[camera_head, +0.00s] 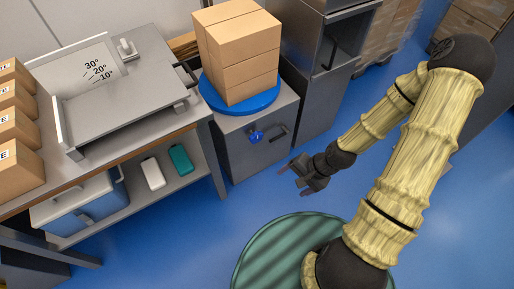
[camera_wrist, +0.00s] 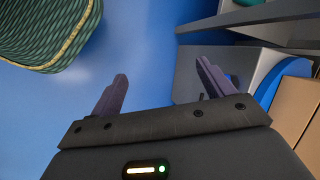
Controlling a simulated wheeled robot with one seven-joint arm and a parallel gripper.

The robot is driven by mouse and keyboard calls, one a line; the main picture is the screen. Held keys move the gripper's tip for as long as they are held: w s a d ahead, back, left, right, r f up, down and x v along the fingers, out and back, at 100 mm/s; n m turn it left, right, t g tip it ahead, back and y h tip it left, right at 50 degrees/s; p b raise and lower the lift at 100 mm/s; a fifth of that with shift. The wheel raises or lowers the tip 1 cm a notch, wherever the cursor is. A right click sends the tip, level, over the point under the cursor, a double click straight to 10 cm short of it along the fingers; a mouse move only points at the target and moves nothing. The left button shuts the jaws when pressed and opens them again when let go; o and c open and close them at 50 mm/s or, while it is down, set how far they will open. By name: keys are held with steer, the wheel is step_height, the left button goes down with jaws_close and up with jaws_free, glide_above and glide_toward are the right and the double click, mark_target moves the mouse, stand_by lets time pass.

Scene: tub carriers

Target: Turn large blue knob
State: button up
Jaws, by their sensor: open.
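The blue knob (camera_head: 256,136) sits on the front face of a grey cabinet (camera_head: 232,157), left of a dark handle, in the head view. My gripper (camera_head: 288,176) is open and empty, to the right of the knob and lower in the picture, apart from it. In the wrist view my gripper (camera_wrist: 160,85) shows two spread fingers with blue floor between them.
A blue round turntable (camera_head: 212,97) with stacked cardboard boxes (camera_head: 240,55) stands on the cabinet. A workbench with a grey angled plate (camera_head: 125,90) is at left. Taller grey cabinets (camera_head: 312,100) stand behind. Blue floor (camera_head: 225,215) is clear before the cabinet.

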mark_target(257, 139)
steer(key=w+a+f+m+t+y+b, duration=0.2)
steer(key=a+f+m+y+b, duration=0.15)
steer(key=f+b, duration=0.3)
steer(key=w+a+f+m+t+y+b, duration=0.1)
steer(key=a+f+m+t+y+b, duration=0.1)
steer(key=a+f+m+b, duration=0.35)
steer(key=w+d+f+m+t+b, duration=0.5)
steer(key=w+m+t+b, duration=0.4)
steer(key=b, duration=0.4)
steer(key=shift+w+d+f+m+t+h, duration=0.2)
steer(key=shift+w+d+m+t+h, duration=0.25)
steer(key=shift+t, duration=0.25)
steer(key=shift+a, duration=0.1)
steer(key=x, duration=1.7)
steer(key=shift+w+a, duration=0.1)
steer(key=shift+w, duration=0.1)
